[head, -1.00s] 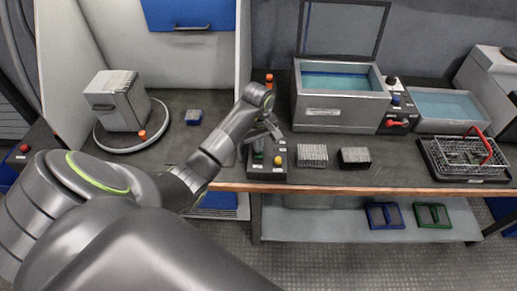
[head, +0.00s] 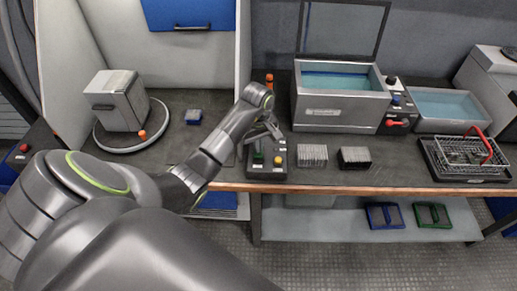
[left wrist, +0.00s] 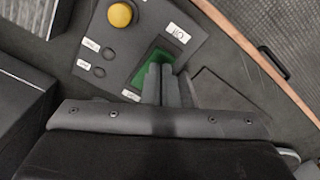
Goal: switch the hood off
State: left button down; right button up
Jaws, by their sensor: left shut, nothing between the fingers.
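A dark control box (head: 280,174) stands at the front edge of the bench. It carries a yellow button (head: 278,160) and a green rocker switch (head: 258,158). In the left wrist view the green switch (left wrist: 166,58) sits in a dark panel marked "IO" or similar, with the yellow button (left wrist: 120,14) beside it. My left gripper (left wrist: 160,72) is shut and empty, its fingertips over the green switch and hiding part of it. I cannot tell whether they touch it. In the head view the left gripper (head: 262,138) is just above the box. My right gripper is out of view.
A grey basin (head: 340,113) with an open lid stands behind the box. A wire basket (head: 466,153) is farther right. A grey box on a round turntable (head: 115,100) stands at left, inside the hood.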

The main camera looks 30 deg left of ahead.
pick_arm(q)
jog(key=shift+f+b, duration=0.85)
jog(key=shift+f, duration=0.1)
dwell(0.4)
jog(key=shift+r+p, duration=2.2)
jog(key=shift+r, duration=1.35)
